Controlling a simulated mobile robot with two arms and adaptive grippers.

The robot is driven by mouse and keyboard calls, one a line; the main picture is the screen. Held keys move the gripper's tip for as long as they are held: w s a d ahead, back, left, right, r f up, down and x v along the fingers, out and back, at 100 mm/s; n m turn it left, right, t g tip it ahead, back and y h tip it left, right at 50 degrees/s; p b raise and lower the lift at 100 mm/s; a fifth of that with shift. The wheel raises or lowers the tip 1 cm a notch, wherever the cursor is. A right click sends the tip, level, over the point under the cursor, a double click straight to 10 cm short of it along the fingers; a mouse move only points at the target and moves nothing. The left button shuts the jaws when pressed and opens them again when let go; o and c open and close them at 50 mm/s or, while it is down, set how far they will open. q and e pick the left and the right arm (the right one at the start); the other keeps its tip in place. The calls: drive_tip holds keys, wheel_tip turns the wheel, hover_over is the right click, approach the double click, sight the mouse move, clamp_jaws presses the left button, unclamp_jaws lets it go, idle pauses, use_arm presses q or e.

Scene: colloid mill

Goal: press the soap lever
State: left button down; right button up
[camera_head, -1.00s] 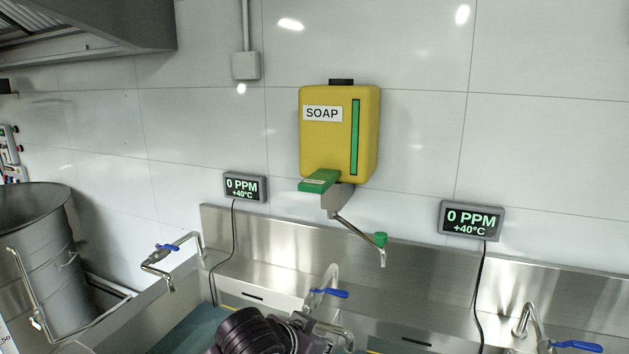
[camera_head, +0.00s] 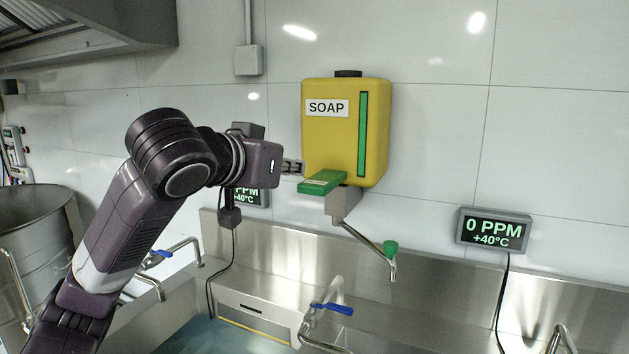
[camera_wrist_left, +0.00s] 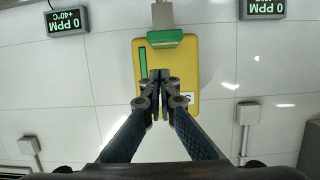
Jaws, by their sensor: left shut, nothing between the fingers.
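The yellow soap dispenser (camera_head: 332,135) hangs on the tiled wall in the head view, with a white SOAP label and a green level strip. Its green lever (camera_head: 321,182) sticks out at the bottom front. In the left wrist view, which is upside down, the gripper (camera_wrist_left: 160,76) points at the dispenser (camera_wrist_left: 187,65), with the green lever (camera_wrist_left: 165,38) beyond the fingertips. My right gripper is not in view.
A steel sink (camera_head: 400,300) with blue-handled taps (camera_head: 332,309) runs below. A 0 PPM display (camera_head: 494,229) is on the wall at right; another (camera_head: 252,197) is partly hidden behind my left gripper. A metal drum (camera_head: 38,235) stands at left.

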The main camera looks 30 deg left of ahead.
use_arm(q)
drive_tip(key=shift+s+a+r, duration=0.2)
drive_tip(key=shift+a+r, duration=0.05)
drive_tip(key=shift+r, duration=0.3)
drive_tip(key=shift+s+a+r, duration=0.15)
drive_tip(key=shift+a+r, duration=0.05)
drive_tip(key=shift+r, duration=0.35)
drive_tip(key=p, duration=0.3)
hover_over(311, 186)
wheel_tip(311, 186, down, 2)
drive_tip(key=shift+w+a+f, duration=0.1)
wheel_tip(311, 186, down, 3)
drive_tip(key=shift+r, duration=0.15)
drive_tip(key=shift+f, duration=0.75)
